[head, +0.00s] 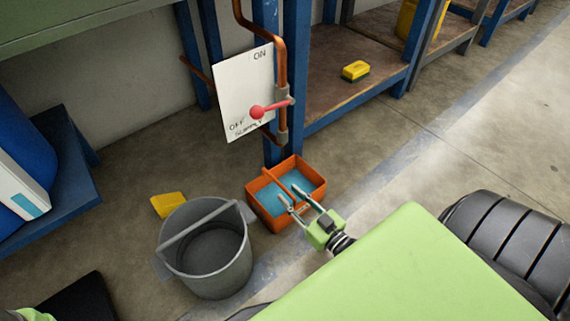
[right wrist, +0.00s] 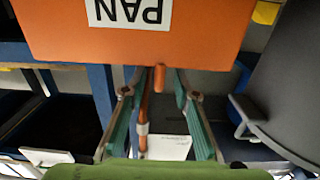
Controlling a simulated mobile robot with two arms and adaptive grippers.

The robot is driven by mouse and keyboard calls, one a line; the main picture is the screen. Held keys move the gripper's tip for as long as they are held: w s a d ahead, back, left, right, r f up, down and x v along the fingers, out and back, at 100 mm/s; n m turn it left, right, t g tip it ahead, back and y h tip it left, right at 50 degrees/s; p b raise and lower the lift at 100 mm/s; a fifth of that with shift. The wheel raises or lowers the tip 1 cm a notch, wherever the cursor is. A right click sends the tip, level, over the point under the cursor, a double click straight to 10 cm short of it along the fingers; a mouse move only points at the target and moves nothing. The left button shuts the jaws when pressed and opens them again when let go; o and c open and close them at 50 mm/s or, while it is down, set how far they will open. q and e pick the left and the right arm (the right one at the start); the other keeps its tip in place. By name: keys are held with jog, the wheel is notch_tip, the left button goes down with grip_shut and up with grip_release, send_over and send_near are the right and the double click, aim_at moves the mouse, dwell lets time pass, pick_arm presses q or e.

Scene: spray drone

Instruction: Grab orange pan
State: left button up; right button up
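The orange pan (head: 318,188) stands on the floor, with blue inside and an orange bar across its top. My right gripper (head: 290,194) reaches over the pan's near side, its two fingers apart on either side of the bar's near end. In the right wrist view the pan's orange wall (right wrist: 70,35) fills the top with an upside-down PAN label. The bar's end (right wrist: 159,77) shows between the open fingertips (right wrist: 160,88); I see no clear contact. My left gripper is not in view; only a bit of green arm shows at the lower left.
A grey bucket (head: 240,268) stands left of the pan, with a yellow block (head: 168,204) behind it. A supply panel (head: 243,88) with a red lever (head: 262,111) and copper pipe rises behind the pan. A blue-framed shelf (head: 330,75) holds a yellow sponge (head: 355,70).

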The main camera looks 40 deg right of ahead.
aim_at(278, 182)
jog(key=shift+w, duration=0.7)
jog(key=w+b, duration=0.4)
jog(key=w, duration=0.1)
jog(key=shift+a+f, duration=0.1)
jog(key=shift+a, duration=0.1)
jog(key=shift+w, duration=0.1)
grip_shut()
jog(key=shift+r, duration=0.3)
